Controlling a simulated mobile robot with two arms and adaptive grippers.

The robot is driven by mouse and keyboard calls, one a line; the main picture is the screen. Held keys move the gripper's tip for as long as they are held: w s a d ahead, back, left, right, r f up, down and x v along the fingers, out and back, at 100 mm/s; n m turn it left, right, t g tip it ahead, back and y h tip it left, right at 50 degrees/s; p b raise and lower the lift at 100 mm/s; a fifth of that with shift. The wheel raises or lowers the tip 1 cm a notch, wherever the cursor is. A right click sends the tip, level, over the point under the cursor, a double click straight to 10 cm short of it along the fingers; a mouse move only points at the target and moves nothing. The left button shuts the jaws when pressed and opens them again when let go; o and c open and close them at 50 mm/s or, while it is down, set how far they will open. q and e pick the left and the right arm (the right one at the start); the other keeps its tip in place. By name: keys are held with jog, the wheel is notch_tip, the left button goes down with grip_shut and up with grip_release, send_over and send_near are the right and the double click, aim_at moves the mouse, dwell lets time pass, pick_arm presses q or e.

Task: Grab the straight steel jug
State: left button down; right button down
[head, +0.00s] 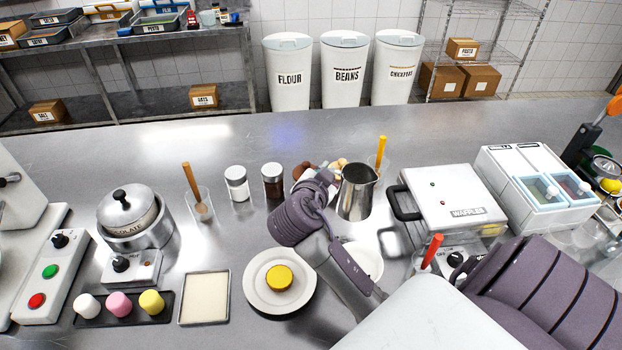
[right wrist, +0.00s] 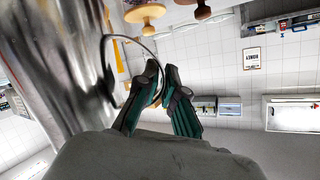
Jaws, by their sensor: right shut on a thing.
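The straight steel jug (head: 355,193) stands upright on the steel counter, right of centre in the head view. It fills the left of the right wrist view (right wrist: 60,70), with its thin dark handle looping toward my fingers. My right gripper (head: 328,181) is at the jug's left side, partly hidden behind its own wrist in the head view. In the right wrist view its green and black fingers (right wrist: 163,82) are shut on the handle. My left gripper is in neither view.
A white plate with a yellow item (head: 278,278) is in front. Two lidded jars (head: 237,184) stand to the left. The waffle maker (head: 449,205) is close on the right. A glass with a yellow-handled tool (head: 381,152) is just behind the jug.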

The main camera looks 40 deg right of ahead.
aim_at(345, 174)
jog(key=shift+s+d+r+b, duration=0.45)
jog(key=shift+s+d+r, duration=0.85)
jog(key=shift+s+d, duration=0.2)
